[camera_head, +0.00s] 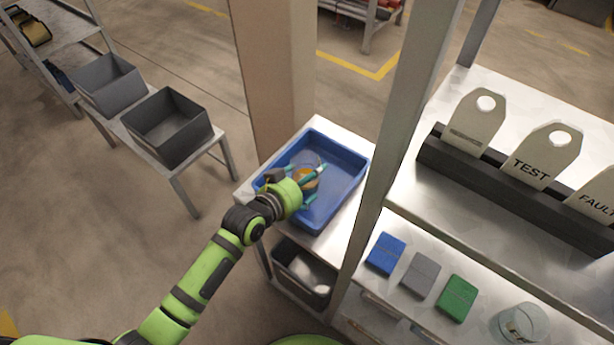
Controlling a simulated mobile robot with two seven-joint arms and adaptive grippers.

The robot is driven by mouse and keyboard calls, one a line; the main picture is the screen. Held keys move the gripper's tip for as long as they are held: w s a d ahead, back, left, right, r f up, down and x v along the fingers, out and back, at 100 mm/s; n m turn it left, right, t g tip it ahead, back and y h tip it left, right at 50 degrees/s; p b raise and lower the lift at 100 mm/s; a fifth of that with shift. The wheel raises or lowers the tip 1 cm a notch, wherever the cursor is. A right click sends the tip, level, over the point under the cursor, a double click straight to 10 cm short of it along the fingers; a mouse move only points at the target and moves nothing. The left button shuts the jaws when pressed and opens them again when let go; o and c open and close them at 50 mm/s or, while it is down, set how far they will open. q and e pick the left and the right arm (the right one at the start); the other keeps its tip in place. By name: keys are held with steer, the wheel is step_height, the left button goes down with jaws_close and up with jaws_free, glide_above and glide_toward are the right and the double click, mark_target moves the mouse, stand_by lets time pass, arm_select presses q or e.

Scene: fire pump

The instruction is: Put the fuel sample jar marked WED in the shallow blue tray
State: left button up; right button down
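A clear jar with amber content (307,165) is inside the shallow blue tray (345,158), towards its left part. My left gripper (307,177) reaches into the tray from the lower left, with its teal fingers at the jar. The fingers partly cover the jar, and I cannot tell whether they grip it or stand apart from it. No WED marking can be read, and whether the jar rests on the tray floor is unclear. My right gripper is not in view.
Another glass jar (521,324) stands on the right bench by blue (386,253), grey (420,274) and green (457,297) blocks. A metal post (394,140) separates tray and bench. A rack holds tags, one marked TEST (541,157). Grey bins (168,128) stand left.

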arm_select(q)
steer(key=o, duration=1.2)
steer(key=shift+o, duration=0.2)
steer(key=shift+r, duration=0.1)
steer(key=v, duration=1.2)
steer(key=shift+r, duration=0.35)
